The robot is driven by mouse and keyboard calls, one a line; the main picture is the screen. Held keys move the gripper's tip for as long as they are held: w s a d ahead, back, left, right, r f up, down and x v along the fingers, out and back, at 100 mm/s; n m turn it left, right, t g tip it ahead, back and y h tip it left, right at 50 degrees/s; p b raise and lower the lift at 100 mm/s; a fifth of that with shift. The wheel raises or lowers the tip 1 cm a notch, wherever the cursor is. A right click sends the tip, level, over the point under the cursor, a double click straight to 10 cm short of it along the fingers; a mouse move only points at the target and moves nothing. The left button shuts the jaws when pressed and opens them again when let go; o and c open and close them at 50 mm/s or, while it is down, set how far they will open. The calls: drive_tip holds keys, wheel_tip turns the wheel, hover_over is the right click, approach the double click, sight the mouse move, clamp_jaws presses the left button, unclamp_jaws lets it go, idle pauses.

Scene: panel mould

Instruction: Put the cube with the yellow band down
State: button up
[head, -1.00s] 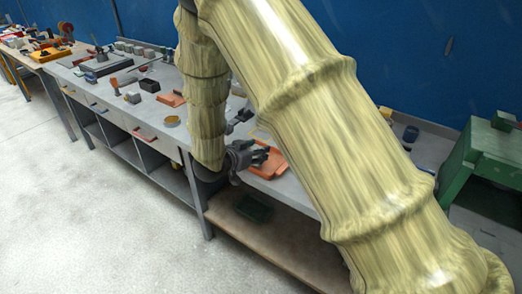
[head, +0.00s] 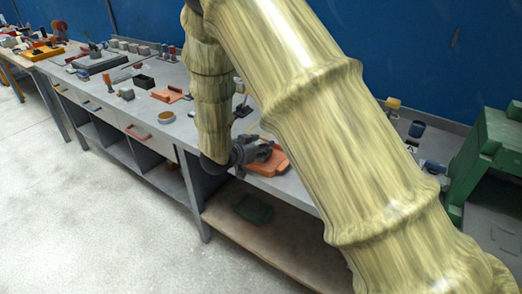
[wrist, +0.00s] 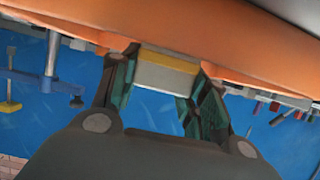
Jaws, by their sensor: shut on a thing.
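The cube with the yellow band (wrist: 165,76) is pale grey with a yellow strip along its upper edge in the wrist view. My gripper (wrist: 163,85) is shut on it, one finger on each side. In the head view my gripper (head: 264,152) is at the near orange tray (head: 270,169) by the bench's front edge; the cube cannot be made out there. In the wrist view an orange surface (wrist: 220,30) spans the top, right by the cube. Whether the cube touches it I cannot tell.
The grey bench (head: 190,131) runs along the blue wall. Another orange tray (head: 168,95), a black box (head: 144,82) and a round yellowish dish (head: 166,117) stand to the left. A green machine (head: 490,150) is at the right. My arm hides part of the bench.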

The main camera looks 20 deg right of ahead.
idle(0.3)
drive_tip(key=o, duration=1.1)
drive_tip(key=shift+f, duration=0.1)
